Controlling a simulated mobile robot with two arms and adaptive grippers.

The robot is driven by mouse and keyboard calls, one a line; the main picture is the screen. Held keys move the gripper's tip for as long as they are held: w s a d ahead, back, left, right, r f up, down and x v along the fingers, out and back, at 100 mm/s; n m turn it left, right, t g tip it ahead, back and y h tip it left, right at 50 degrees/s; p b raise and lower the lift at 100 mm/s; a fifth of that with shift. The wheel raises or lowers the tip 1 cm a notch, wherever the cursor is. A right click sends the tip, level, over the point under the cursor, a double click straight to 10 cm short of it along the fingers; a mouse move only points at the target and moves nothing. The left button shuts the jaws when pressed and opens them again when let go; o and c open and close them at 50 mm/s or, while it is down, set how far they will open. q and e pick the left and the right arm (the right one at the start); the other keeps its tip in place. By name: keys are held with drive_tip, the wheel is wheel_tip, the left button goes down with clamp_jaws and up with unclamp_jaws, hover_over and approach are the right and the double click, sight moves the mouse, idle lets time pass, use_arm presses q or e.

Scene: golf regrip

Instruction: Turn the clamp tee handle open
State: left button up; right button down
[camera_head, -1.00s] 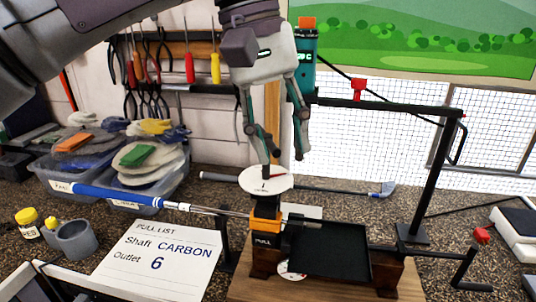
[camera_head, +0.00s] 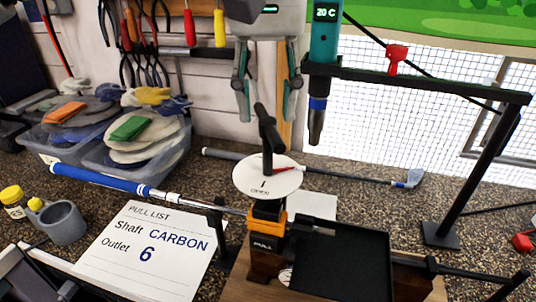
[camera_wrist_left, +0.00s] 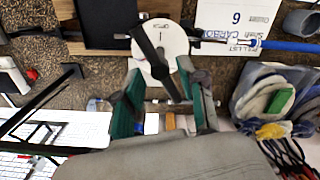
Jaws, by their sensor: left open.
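The black clamp tee handle (camera_head: 268,138) stands over a white round dial (camera_head: 262,184) marked OPEN, with a red pointer on it. The dial tops the orange and black clamp (camera_head: 266,224), where the shaft of the blue-gripped club (camera_head: 100,179) runs in. My left gripper (camera_head: 266,116) points down, its open fingers apart on either side of the handle's top. In the left wrist view the handle bar (camera_wrist_left: 156,58) lies slanted between the fingers of my left gripper (camera_wrist_left: 161,66). I cannot tell whether they touch it. My right gripper is out of view.
A heat tool (camera_head: 319,80) hangs from a black stand (camera_head: 480,165) just right of my gripper. A black tray (camera_head: 345,262) lies right of the clamp. A second club (camera_head: 340,174) lies behind. Bins of gloves (camera_head: 135,160) and a pull list (camera_head: 150,250) are left.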

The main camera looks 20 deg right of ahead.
sight(268, 174)
use_arm(q)
drive_tip(key=f, duration=0.6)
drive_tip(key=shift+w+d+f, duration=0.15)
drive_tip(key=shift+w+f, duration=0.05)
drive_tip(key=shift+f, duration=0.8)
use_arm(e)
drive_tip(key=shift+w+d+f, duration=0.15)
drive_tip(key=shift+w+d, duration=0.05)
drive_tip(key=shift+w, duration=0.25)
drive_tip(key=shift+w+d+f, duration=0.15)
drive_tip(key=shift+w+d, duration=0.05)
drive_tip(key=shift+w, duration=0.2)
use_arm(q)
drive_tip(key=shift+c, duration=0.2)
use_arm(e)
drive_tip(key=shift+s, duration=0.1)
use_arm(q)
clamp_jaws()
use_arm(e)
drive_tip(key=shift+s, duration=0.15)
